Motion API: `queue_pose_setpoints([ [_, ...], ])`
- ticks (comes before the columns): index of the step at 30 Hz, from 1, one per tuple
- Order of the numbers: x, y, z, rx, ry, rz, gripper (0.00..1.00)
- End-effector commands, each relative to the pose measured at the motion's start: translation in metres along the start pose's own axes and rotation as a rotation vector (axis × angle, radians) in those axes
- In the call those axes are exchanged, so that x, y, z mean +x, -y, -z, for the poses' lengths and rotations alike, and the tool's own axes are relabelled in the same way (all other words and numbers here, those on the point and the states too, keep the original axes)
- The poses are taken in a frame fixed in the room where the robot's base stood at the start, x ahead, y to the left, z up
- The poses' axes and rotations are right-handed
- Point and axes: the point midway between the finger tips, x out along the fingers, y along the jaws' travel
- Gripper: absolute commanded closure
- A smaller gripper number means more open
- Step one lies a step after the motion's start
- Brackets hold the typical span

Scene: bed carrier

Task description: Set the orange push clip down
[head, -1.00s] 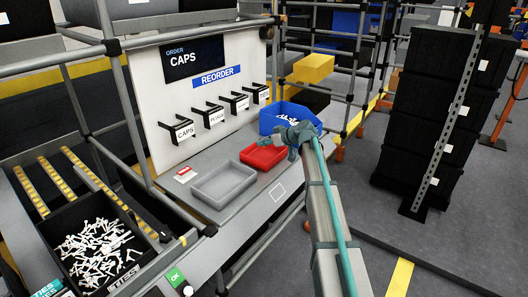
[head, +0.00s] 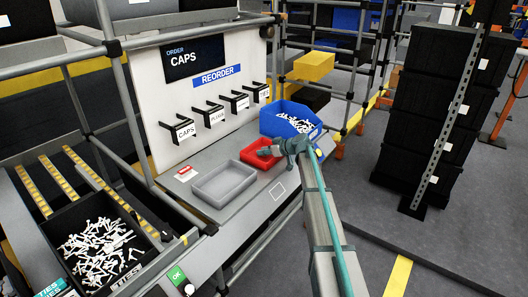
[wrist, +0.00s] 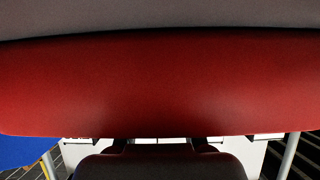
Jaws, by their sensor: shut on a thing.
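My gripper (head: 264,151) is at the right side of the red tray (head: 254,157) on the grey worktop, its tip over the tray in the head view. The fingers are shut, but the orange push clip between them is too small or hidden to make out in either view. In the wrist view a broad red surface (wrist: 160,80), apparently the tray very close, fills most of the picture. A dark rounded shape covers its bottom middle.
A grey tray (head: 223,191) stands left of the red tray. A blue bin (head: 270,125) with white parts stands behind it. A black bin (head: 150,262) of white parts is at the lower left.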

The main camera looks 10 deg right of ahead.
Motion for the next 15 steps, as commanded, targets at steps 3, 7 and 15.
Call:
queue_pose_setpoints([
  [3,0.0012,0.0001,-0.0024,0.0,0.0,0.0,0.89],
  [7,0.0013,0.0001,-0.0025,0.0,0.0,0.0,0.71],
  [15,0.0012,0.0,-0.0023,0.0,0.0,0.0,0.53],
])
